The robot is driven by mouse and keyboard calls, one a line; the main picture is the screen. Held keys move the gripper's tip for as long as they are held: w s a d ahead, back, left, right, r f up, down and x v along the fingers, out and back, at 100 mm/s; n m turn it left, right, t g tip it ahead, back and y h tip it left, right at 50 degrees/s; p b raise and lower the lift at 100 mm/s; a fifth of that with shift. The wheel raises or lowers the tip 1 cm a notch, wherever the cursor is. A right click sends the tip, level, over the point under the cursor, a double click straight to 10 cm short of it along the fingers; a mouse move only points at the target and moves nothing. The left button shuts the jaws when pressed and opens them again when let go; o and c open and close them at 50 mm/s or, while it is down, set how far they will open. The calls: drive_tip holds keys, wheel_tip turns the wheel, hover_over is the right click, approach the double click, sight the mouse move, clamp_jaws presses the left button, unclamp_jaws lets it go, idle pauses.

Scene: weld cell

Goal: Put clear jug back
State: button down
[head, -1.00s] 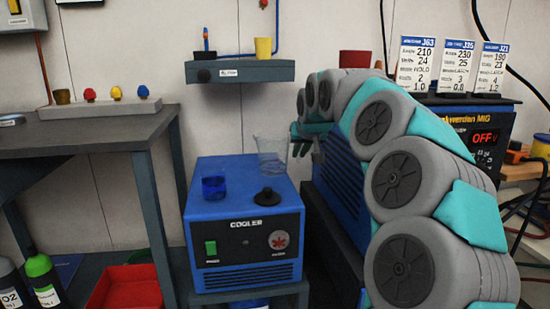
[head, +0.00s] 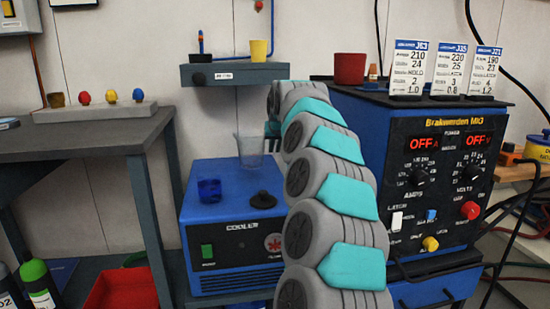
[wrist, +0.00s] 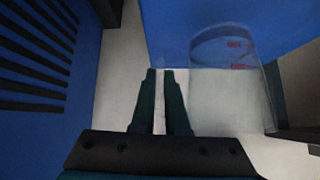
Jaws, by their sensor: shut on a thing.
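The clear jug (head: 249,151) is at the back of the blue cooler's top (head: 228,180) in the head view, upright. I cannot tell whether it touches the cooler. In the wrist view the jug (wrist: 230,85) stands just right of my fingers, with red marks on its wall. My gripper (wrist: 160,73) is shut on the jug, its fingers close together at the jug's left side. The jug's handle is not clearly visible. In the head view my gripper (head: 271,129) is mostly hidden behind my arm.
A blue translucent cup (head: 209,190) and a black cap (head: 263,199) are on the cooler. The blue welder (head: 420,150) stands right, with a red pot (head: 350,68) and cards on top. A wall shelf (head: 235,74) holds a yellow cup (head: 258,50). A grey bench (head: 80,135) is left.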

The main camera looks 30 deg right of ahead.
sight(275, 156)
drive_tip(key=shift+f, duration=1.65)
drive_tip(key=shift+f+b, duration=0.15)
drive_tip(key=shift+b, duration=0.2)
drive_tip(key=c, duration=0.9)
unclamp_jaws()
